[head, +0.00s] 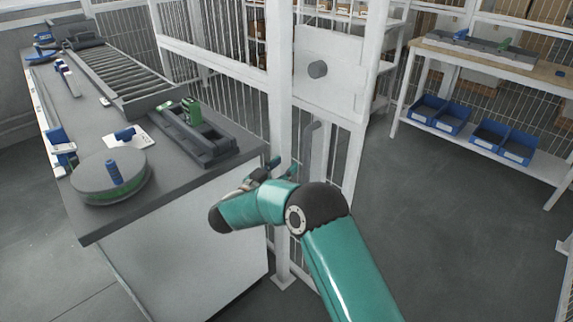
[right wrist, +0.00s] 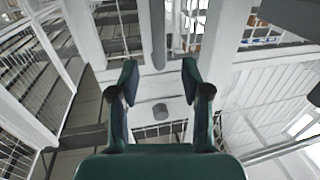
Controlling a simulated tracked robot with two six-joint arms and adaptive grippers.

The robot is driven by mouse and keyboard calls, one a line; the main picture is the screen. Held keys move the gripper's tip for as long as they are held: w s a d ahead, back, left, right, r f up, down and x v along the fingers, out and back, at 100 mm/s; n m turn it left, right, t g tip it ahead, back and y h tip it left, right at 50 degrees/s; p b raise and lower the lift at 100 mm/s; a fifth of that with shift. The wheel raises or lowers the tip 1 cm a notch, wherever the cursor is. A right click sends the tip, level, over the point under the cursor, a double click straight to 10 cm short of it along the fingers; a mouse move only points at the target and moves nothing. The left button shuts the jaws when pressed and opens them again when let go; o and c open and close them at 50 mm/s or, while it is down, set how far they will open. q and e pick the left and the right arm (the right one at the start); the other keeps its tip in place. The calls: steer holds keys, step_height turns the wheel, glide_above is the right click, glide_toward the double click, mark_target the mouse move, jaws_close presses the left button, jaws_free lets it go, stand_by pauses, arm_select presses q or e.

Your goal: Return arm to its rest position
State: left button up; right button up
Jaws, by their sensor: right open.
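My right arm comes in from the bottom right of the head view, green with dark joints. My right gripper (head: 268,172) is small and partly hidden behind the wrist, beside the right edge of the grey bench and in front of the white fence post. In the right wrist view my right gripper (right wrist: 158,82) shows two dark fingers spread apart with nothing between them. Beyond the fingers are white frame parts. My left arm and left gripper are not in view.
The bench (head: 100,222) carries a round turntable (head: 85,188), a dark fixture with a green part (head: 192,112) and a roller conveyor (head: 120,75). A white fence gate (head: 345,110) stands behind my arm. Blue bins (head: 500,143) sit on a shelf at right. The floor at right is clear.

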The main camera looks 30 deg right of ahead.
stand_by(0.3)
steer(key=s+d+f+n+t+y+p, duration=0.2)
steer(key=s+d+f+n+p, duration=0.15)
steer(key=f+n+p, duration=0.2)
steer(key=s+a+f+n+y+p, duration=0.2)
steer(key=s+a+f+n+y, duration=0.4)
steer(key=a+f+y, duration=0.55)
steer(key=s+a+f+g+y, duration=0.2)
steer(key=s+a+g, duration=0.1)
steer(key=s, duration=0.5)
steer(key=s+a+f+g+y, duration=0.2)
steer(key=s+a, duration=0.4)
steer(key=s, duration=0.3)
steer(key=s+a+f+g+y, duration=0.3)
steer(key=s+a, duration=0.2)
steer(key=s, duration=0.3)
steer(key=shift+s+f+g+p, duration=0.15)
steer(key=shift+s+g+p, duration=0.15)
steer(key=shift+g, duration=0.1)
steer(key=shift+w, duration=0.1)
